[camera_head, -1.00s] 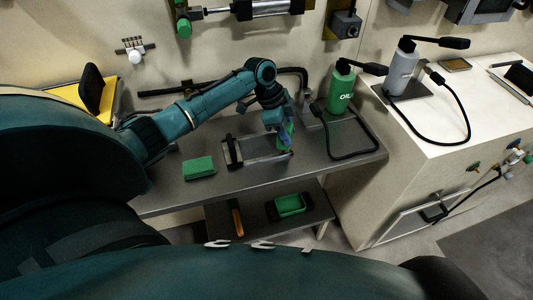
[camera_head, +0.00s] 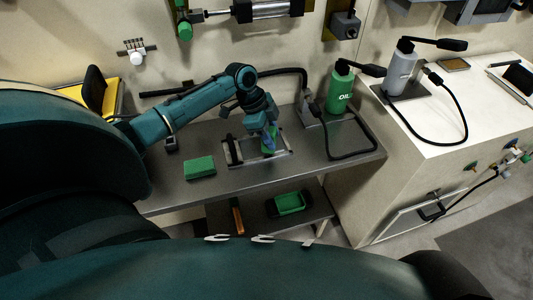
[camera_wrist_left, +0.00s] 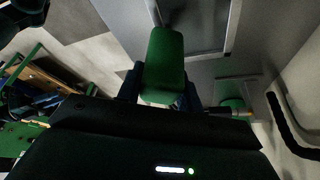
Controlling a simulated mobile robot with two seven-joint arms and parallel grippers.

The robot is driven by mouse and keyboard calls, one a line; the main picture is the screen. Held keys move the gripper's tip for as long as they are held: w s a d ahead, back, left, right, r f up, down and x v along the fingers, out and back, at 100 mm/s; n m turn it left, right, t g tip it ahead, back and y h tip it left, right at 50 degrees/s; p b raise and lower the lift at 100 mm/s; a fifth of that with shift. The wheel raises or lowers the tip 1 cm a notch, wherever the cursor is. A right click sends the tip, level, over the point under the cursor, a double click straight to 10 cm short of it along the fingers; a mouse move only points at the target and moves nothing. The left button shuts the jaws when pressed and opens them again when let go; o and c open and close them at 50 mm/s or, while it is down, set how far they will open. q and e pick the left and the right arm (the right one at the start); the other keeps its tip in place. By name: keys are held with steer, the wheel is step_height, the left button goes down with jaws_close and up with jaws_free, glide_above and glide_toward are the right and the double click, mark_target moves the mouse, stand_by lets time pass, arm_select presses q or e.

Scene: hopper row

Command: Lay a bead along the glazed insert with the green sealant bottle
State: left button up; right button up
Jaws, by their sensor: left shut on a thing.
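The green sealant bottle (camera_head: 269,149) is held in my left gripper (camera_head: 267,138), which is shut on it over the work table. The bottle is also in the middle of the left wrist view (camera_wrist_left: 163,66), between my dark fingers. The glazed insert (camera_head: 252,163) lies flat on the table, a pale-framed rectangle with a dark bar at its left. The bottle is over the insert's right half. Its tip is hidden, so I cannot tell if it touches, and no bead can be made out. My right gripper is not in view.
A green bottle marked OIL (camera_head: 341,90) stands behind to the right, with a black hose (camera_head: 374,145) beside it. A green block (camera_head: 200,168) lies left of the insert. A green tray (camera_head: 289,203) sits on the lower shelf. The table front (camera_head: 255,182) is clear.

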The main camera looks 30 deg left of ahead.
arm_select(q)
steer(key=shift+s+a+f, duration=0.1)
steer(key=shift+a, duration=0.05)
steer(key=shift+s+a, duration=1.35)
steer(key=shift+s, duration=0.25)
steer(key=shift+s+a, duration=0.45)
steer(key=shift+s, duration=0.05)
steer(key=shift+r, duration=0.2)
steer(key=shift+r, duration=0.9)
steer(key=shift+r, duration=2.05)
